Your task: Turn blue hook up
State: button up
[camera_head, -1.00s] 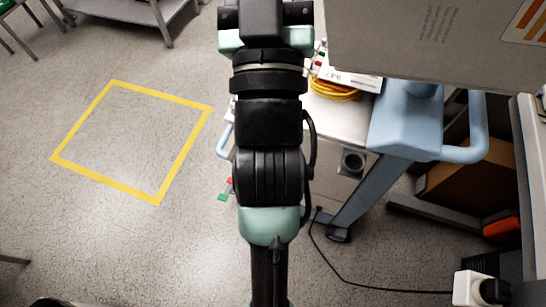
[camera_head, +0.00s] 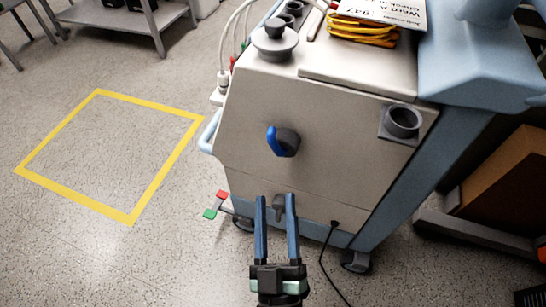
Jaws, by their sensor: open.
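The blue hook (camera_head: 273,140) is a small blue piece with a dark grey body, fixed to the beige side panel of a medical cart (camera_head: 240,105). It sits near the middle of that panel and points up and to the left. My gripper (camera_head: 276,200) is in the lower middle of the view, with two long blue fingers pointing up toward the panel. The fingers are open, with a dark grey knob (camera_head: 279,207) on the panel showing between their tips. I cannot tell whether they touch it. The hook is above the fingertips and apart from them.
A grey cup holder (camera_head: 402,121) juts out at the panel's right. A black cable (camera_head: 328,260) hangs from the panel's lower edge. Red and green tags (camera_head: 215,203) stick out at the lower left. The floor inside the yellow square (camera_head: 110,160) is clear.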

aim_at(274, 147)
jog(key=b+x, duration=0.1)
jog(key=x, duration=0.3)
jog(key=b+x, duration=0.1)
jog(key=x, duration=0.3)
jog(key=b+x, duration=0.1)
jog(key=x, duration=0.3)
jog(key=shift+w+f+b, duration=0.25)
jog(key=shift+f+b, duration=0.05)
jog(key=shift+f, duration=0.1)
grip_shut()
